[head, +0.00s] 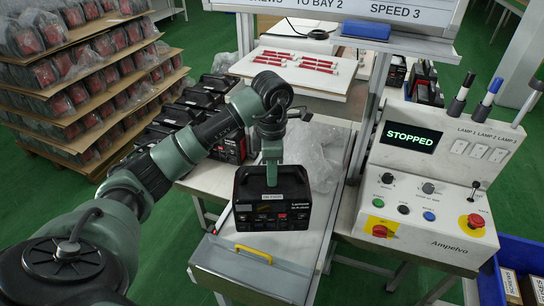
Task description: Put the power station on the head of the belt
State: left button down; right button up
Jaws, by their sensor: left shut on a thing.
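A black power station (272,205) with a label and sockets on its front stands upright in the middle of the head view. My left gripper (271,178) reaches down from above and is shut on its top; the fingertips are partly hidden by its handle. It is over the front of a pale grey worktable (208,250); I cannot tell whether it touches the surface. The belt is hard to make out; more dark units (425,80) stand in a narrow lane behind the control box. My right gripper is not in view.
A control box (425,185) reading STOPPED stands at right, with upright lamps on top. Several black power stations (190,110) line the table behind left. Clear plastic wrap (315,150) lies behind the held unit. Stacked pallets (75,75) fill the far left. A blue crate (490,285) is at lower right.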

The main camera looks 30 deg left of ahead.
pick_arm(q)
notch_tip(320, 180, down, 4)
jog(key=shift+r+p, duration=0.15)
jog(key=shift+p, duration=0.35)
jog(key=shift+w+f+p, duration=0.1)
jog(key=shift+f+p, duration=0.55)
jog(key=shift+f, duration=2.15)
jog(key=c, duration=1.2)
grip_release()
jog(key=shift+s+f, duration=0.2)
jog(key=shift+s+d+r, duration=0.1)
